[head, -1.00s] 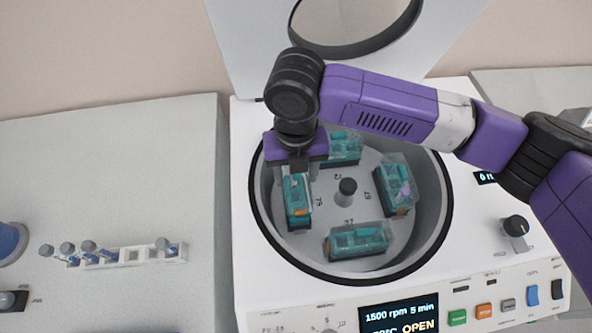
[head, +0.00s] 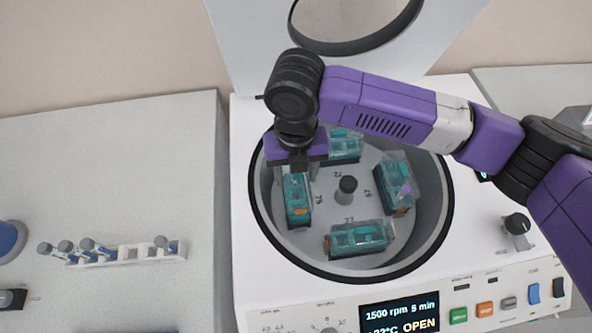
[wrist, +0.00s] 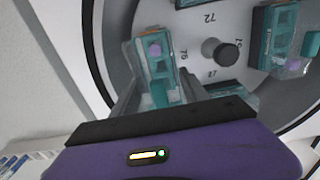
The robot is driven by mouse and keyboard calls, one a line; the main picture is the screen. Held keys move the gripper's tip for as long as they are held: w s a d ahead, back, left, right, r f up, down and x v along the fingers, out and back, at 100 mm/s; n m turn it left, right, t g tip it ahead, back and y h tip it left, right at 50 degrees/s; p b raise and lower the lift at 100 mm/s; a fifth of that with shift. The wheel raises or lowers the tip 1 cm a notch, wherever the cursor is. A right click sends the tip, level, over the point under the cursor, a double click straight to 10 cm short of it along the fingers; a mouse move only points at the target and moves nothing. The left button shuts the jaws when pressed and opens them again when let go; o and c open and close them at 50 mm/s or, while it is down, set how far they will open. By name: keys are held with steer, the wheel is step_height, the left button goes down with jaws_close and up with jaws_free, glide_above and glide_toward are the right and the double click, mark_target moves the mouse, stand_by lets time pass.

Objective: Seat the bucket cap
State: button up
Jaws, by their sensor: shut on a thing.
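My gripper (head: 298,172) points down into the open centrifuge bowl, over the left teal bucket (head: 298,205). It is shut on the clear bucket cap, which is hard to make out between the fingers. In the wrist view, the gripper (wrist: 160,95) has its fingers on both sides of the left bucket (wrist: 150,48), and a purple-topped tube shows inside. The cap is at the bucket's top; I cannot tell whether it is fully down.
Other teal buckets stand at the back (head: 344,148), right (head: 393,188) and front (head: 358,240) around the central hub (head: 347,187). The bowl wall surrounds them. The lid (head: 350,20) is raised behind. A white tube rack (head: 125,255) stands on the left bench.

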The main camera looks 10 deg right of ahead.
steer(key=shift+f, duration=0.45)
steer(key=shift+f+b, duration=1)
steer(key=shift+f, duration=0.2)
steer(key=shift+f, duration=0.1)
steer(key=shift+f+b, duration=0.65)
steer(key=shift+f, duration=0.25)
steer(key=shift+f, duration=0.2)
steer(key=shift+f, duration=0.25)
stand_by(0.3)
steer(key=o, duration=1.4)
